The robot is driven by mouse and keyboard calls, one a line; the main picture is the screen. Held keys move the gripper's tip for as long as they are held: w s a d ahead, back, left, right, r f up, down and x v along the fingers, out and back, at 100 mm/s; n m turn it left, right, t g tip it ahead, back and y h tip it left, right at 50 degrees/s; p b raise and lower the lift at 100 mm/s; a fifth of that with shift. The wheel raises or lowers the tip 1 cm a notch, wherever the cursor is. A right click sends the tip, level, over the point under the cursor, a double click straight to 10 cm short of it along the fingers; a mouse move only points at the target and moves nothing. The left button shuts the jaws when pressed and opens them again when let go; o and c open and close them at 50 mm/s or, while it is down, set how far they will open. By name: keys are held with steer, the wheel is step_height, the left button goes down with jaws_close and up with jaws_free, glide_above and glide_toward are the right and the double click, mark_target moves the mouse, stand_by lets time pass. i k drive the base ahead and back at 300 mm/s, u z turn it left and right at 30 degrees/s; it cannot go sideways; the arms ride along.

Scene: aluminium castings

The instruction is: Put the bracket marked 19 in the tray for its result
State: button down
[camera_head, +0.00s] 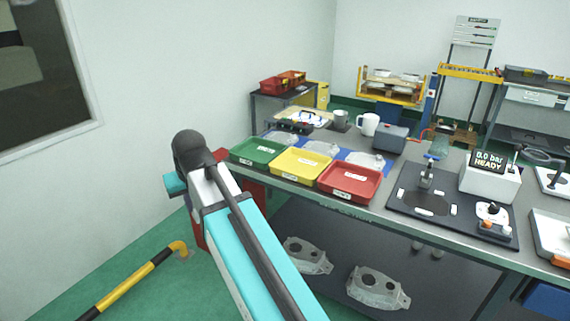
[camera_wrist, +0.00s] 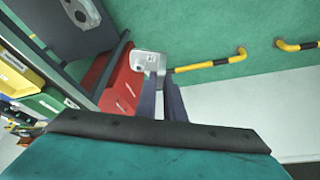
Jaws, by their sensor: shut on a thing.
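My gripper (camera_wrist: 161,80) is shut on a light grey casting (camera_wrist: 149,62) in the wrist view; no mark on it can be read. It is held over the floor side, beside a red cabinet and away from the bench top. In the head view my arm hides the gripper and the casting. A green tray (camera_head: 236,154), a yellow tray (camera_head: 281,170) and a red tray (camera_head: 331,187) stand in a row along the bench's front edge, with small white labels too small to read. The trays look empty apart from white labels.
Several castings lie on a blue mat (camera_head: 345,154) behind the trays. Castings (camera_head: 305,256) also lie on the lower shelf. A yellow-black rail (camera_head: 130,285) is on the floor at left.

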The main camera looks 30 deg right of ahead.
mark_target(294, 166)
steer(key=u, duration=0.3)
steer(key=i, duration=1.2)
steer(key=u, duration=0.05)
